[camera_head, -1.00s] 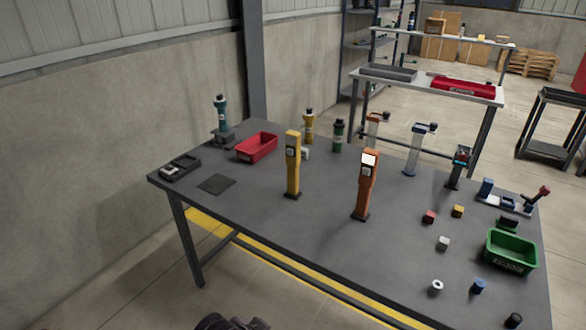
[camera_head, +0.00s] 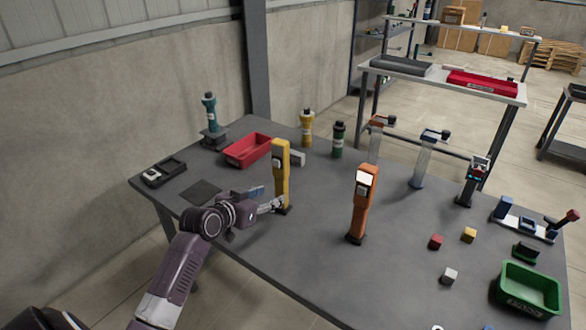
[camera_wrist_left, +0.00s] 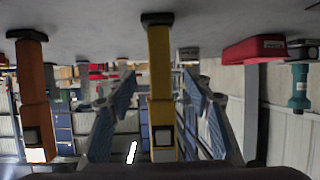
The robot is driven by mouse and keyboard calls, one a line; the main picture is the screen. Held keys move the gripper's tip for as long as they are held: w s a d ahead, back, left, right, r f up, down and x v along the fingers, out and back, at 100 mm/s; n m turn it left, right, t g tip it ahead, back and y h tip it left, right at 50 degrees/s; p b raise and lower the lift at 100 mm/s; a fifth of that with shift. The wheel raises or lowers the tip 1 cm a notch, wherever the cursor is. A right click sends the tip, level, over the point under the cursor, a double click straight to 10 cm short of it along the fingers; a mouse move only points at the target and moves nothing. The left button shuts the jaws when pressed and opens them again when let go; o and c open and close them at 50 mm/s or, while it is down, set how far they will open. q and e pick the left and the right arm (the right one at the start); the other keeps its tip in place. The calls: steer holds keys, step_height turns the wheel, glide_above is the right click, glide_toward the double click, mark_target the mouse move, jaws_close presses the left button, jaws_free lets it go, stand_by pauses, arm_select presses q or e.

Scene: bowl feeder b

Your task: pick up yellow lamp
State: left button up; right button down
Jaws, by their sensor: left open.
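The yellow lamp (camera_head: 281,170) stands upright on the grey table, with a dark foot. My left gripper (camera_head: 266,198) is open just left of its lower part in the head view. In the left wrist view, which looks upside down, the yellow lamp (camera_wrist_left: 160,75) lies between the two spread fingers of the gripper (camera_wrist_left: 158,92). I see no clear contact between finger and lamp. My right gripper is in neither view.
An orange lamp (camera_head: 362,205) stands to the right of the yellow one. A red bin (camera_head: 247,151), a yellow torch-like item (camera_head: 307,128) and a dark green one (camera_head: 338,140) stand behind. A green bin (camera_head: 528,291) and small blocks lie at the right.

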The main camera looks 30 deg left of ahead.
mark_target(279, 189)
arm_select(q)
steer(key=shift+w+a+r, duration=0.1)
steer(key=shift+w, duration=0.6)
steer(key=shift+p+x, duration=0.35)
steer(key=shift+x, duration=0.6)
steer(key=x, duration=0.4)
steer(key=shift+w, duration=0.1)
steer(key=c, duration=0.5)
jaws_close()
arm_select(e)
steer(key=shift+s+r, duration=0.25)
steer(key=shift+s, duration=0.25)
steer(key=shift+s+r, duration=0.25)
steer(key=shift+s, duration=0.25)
